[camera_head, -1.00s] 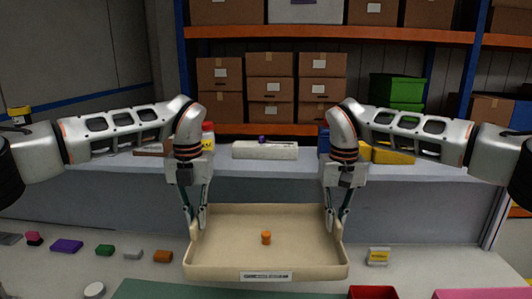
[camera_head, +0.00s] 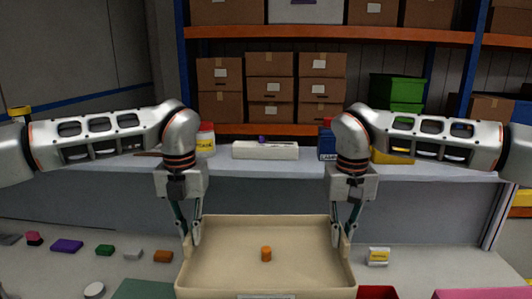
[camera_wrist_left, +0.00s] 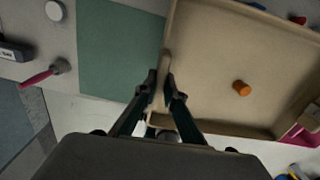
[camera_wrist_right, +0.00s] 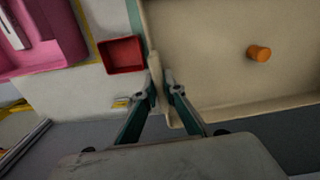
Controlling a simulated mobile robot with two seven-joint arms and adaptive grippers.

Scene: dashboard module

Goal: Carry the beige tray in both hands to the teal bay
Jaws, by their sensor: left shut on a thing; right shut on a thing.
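The beige tray (camera_head: 225,262) is held up above the table between my two grippers, and looks about level. A small orange cylinder (camera_head: 266,254) stands on its floor, near the middle. My left gripper (camera_head: 190,240) is shut on the tray's left wall, which also shows between the fingers in the left wrist view (camera_wrist_left: 165,85). My right gripper (camera_head: 344,240) is shut on the tray's right wall, also seen in the right wrist view (camera_wrist_right: 157,80). A teal mat (camera_head: 145,290) lies on the table, partly hidden under the tray. The tray's front edge is at the bottom of the head view.
A red bin (camera_wrist_right: 122,55) and a pink tray (camera_wrist_right: 45,35) lie to the right. Small blocks, including a purple one (camera_head: 66,246), lie at the left. A yellow-labelled block (camera_head: 378,256) sits right of the tray. A raised shelf (camera_head: 265,165) stands behind.

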